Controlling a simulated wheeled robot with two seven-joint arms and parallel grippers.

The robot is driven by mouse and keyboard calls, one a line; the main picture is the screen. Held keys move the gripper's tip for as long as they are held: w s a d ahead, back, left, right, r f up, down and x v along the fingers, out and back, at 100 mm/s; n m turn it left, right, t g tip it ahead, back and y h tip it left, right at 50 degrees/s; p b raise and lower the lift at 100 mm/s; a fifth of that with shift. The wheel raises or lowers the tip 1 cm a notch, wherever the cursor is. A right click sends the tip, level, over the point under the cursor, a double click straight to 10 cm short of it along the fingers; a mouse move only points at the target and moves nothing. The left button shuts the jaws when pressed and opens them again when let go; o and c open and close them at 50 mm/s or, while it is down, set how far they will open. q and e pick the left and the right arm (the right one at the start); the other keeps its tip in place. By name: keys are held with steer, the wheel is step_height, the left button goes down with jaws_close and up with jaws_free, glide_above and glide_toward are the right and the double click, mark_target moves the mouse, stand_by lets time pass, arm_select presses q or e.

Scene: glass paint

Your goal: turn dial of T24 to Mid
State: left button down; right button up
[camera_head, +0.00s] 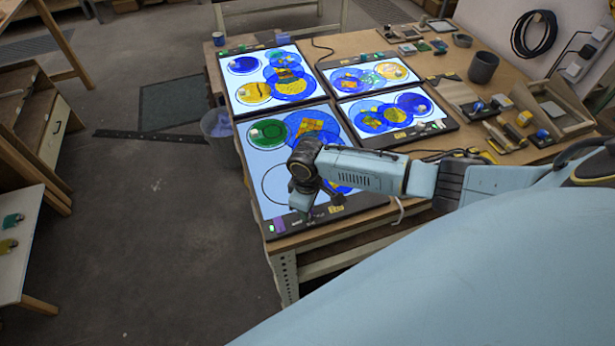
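Several lit panels with coloured glass discs lie on the wooden table. The near left panel (262,163) has a green disc, blue discs and an empty circle outline. Its dark front edge carries small markings, a purple tag (278,225) and a yellow tag (336,209). I cannot read T24 or make out a dial on any panel. My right gripper (319,200) comes in from the right and points down over the front part of this panel, close to its front edge. It hides part of the panel. Its fingers are dark and small, and their opening is unclear. My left gripper is out of view.
Three more lit panels lie behind and to the right, one being the back left panel (237,100). A dark cup (483,67), a wooden tray (560,112) and small tools crowd the table's right side. A grey bin (217,124) stands beside the table's left edge.

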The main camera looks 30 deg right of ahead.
stand_by(0.4)
steer(key=o, duration=1)
step_height(320, 180, up, 14)
steer(key=shift+f, duration=0.25)
